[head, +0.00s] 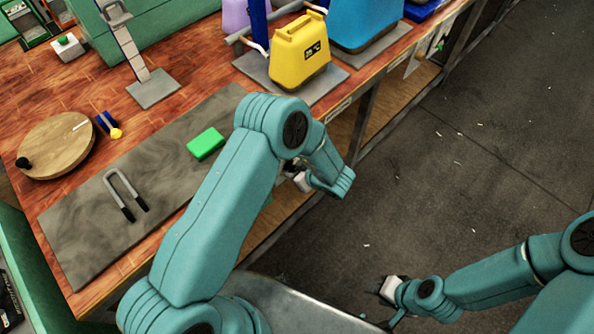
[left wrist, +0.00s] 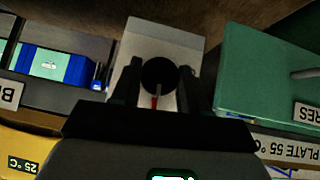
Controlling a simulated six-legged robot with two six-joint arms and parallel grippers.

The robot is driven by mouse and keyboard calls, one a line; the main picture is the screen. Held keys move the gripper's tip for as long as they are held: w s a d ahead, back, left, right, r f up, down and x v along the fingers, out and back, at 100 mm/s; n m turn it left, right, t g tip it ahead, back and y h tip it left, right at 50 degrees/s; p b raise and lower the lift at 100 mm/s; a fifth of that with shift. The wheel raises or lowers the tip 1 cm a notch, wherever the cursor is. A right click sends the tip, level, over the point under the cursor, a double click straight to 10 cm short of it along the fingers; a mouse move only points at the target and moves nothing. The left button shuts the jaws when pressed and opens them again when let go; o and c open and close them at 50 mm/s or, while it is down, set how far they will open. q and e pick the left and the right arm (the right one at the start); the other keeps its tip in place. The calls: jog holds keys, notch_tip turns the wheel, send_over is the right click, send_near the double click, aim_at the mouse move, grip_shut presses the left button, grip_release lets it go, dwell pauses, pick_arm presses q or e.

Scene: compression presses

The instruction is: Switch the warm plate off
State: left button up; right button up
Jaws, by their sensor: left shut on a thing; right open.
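In the left wrist view a black round knob (left wrist: 158,73) with a red pointer sits on a light grey box (left wrist: 165,38). My left gripper (left wrist: 158,88) is shut on this knob, one finger on each side. The red pointer shows between the fingers. A partly cut-off label (left wrist: 290,150) reading "PLATE 55 °C" is at the lower right. In the head view my left gripper (head: 297,180) is at the bench's front edge, mostly behind my arm, and the knob is hidden. My right gripper (head: 392,290) is open and empty over the floor.
The wooden bench (head: 75,95) carries a grey mat (head: 85,215) with a green block (head: 206,143) and a U-shaped tool (head: 124,193). A yellow container (head: 300,52) and a round wooden board (head: 55,146) stand nearby.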

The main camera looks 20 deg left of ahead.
pick_arm(q)
jog(key=shift+s+f+n+t+h+b, duration=0.15)
jog(key=shift+n+t+b, duration=0.45)
jog(key=shift+b, duration=0.85)
jog(key=shift+r+n+t+h+b, duration=0.1)
jog(key=shift+n+t+h+b, duration=0.15)
jog(key=shift+t+b, duration=0.95)
jog(key=shift+s+f+n+t+h+b, duration=0.15)
jog(key=shift+n+t+b, duration=0.35)
jog(key=shift+b, duration=1.15)
jog(key=shift+r, duration=0.15)
jog(key=o, duration=1)
jog(key=p+v, duration=0.1)
jog(key=v, duration=1.5)
jog(key=shift+s+r, duration=0.1)
